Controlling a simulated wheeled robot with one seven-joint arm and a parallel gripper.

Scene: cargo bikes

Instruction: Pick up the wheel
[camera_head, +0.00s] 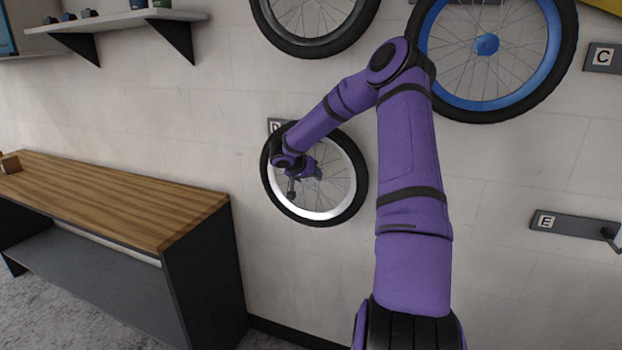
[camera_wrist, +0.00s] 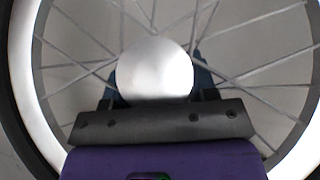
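A wheel with a black tyre and a white rim (camera_head: 320,215) hangs on the wall under the plate marked D. Its rim (camera_wrist: 22,75), spokes and round silver-white hub (camera_wrist: 153,68) fill much of the wrist view. My gripper (camera_head: 305,182) is in front of the wheel's middle. In the wrist view its dark fingers (camera_wrist: 155,85) stand on both sides of the hub, very close to it. Whether they press on the hub cannot be told. The wheel's mount is hidden behind it.
A blue-rimmed wheel (camera_head: 450,98) and another dark-tyred wheel (camera_head: 318,46) hang higher up. An empty hook plate marked E (camera_head: 575,224) is at right, plate C (camera_head: 603,57) above it. A wooden-topped bench (camera_head: 110,195) stands at left, below a shelf (camera_head: 130,20).

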